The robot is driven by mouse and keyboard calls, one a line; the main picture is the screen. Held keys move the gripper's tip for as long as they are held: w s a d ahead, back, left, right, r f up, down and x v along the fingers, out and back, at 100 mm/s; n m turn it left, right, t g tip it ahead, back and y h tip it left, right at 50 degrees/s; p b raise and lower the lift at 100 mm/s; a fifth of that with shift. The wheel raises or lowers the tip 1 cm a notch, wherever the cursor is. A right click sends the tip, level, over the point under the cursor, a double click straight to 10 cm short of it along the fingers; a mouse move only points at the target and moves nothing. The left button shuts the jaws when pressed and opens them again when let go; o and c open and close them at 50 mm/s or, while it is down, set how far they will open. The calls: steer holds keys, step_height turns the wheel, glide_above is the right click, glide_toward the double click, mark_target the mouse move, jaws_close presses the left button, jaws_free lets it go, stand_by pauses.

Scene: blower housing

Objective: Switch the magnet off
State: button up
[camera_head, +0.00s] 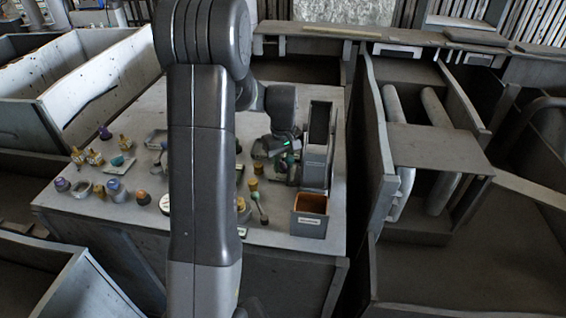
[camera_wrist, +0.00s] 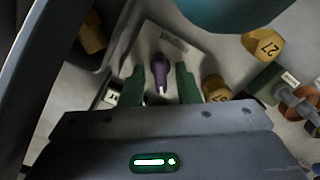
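In the wrist view a purple knob (camera_wrist: 159,76) with a white pointer mark stands on a light grey plate (camera_wrist: 172,42) with a small label, too small to read. It looks like the magnet's switch. My gripper (camera_wrist: 160,82) has its two green fingers apart, one to each side of the knob. I cannot tell whether the fingers touch it or how far down they reach. In the head view my gripper (camera_head: 282,158) is low over the right part of the table, beside a tall grey housing; the knob is not distinguishable there.
Yellow numbered pieces (camera_wrist: 263,44) and a large teal round thing (camera_wrist: 232,8) are close by in the wrist view. The tall grey housing (camera_head: 318,138) and an orange-lined box (camera_head: 309,216) stand on the table (camera_head: 140,228). Several small knobs and parts cover its left side.

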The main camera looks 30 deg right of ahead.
mark_target(283, 164)
steer(key=shift+r, duration=0.15)
steer(key=shift+r+p, duration=2.1)
steer(key=shift+r, duration=0.8)
steer(key=shift+f, duration=0.1)
step_height(283, 164, down, 7)
steer(key=b, duration=0.4)
steer(key=shift+r+b, duration=0.2)
steer(key=shift+b, duration=0.2)
steer(key=shift+r+m, duration=0.3)
steer(key=shift+m, duration=1.2)
